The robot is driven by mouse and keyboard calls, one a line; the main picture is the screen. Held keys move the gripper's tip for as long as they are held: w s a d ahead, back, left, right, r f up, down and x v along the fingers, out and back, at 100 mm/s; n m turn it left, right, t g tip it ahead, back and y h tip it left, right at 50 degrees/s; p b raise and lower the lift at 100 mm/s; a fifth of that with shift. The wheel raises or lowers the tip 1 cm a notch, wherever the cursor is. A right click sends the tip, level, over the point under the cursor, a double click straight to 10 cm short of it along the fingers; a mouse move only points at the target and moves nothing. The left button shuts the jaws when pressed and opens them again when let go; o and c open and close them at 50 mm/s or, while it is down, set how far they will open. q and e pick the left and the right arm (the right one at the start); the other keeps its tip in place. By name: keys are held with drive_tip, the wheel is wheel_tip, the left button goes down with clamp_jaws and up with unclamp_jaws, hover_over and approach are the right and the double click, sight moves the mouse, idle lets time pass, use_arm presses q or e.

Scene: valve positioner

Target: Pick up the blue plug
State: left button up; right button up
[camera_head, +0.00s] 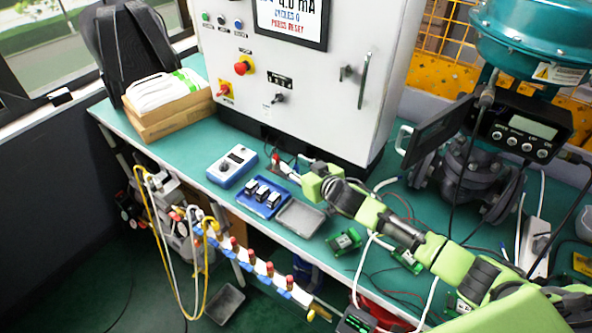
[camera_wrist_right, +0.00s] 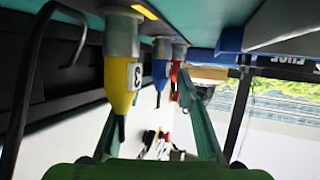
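The blue plug (camera_wrist_right: 161,72) shows in the right wrist view, standing in a grey socket, with a yellow plug (camera_wrist_right: 122,85) nearer on its left and a red plug (camera_wrist_right: 175,75) just behind it. This view is turned over, so the plugs point downward in it. My right gripper (camera_wrist_right: 157,100) is open, its two green fingers on either side of the blue plug with gaps visible; I see no contact. In the head view my right gripper (camera_head: 290,170) is low over the bench in front of the cabinet and hides the blue plug. My left gripper is out of view.
A blue meter (camera_head: 232,166), a blue tray (camera_head: 266,211) holding black parts and a grey tray (camera_head: 300,218) lie close by on the green bench (camera_head: 190,138). The white control cabinet (camera_head: 310,95) rises behind. Green circuit boards (camera_head: 344,241) and loose cables lie to the right.

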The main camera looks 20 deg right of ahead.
drive_tip(key=shift+c, duration=0.3)
clamp_jaws()
drive_tip(key=shift+w+r, duration=0.1)
drive_tip(key=shift+r, duration=0.05)
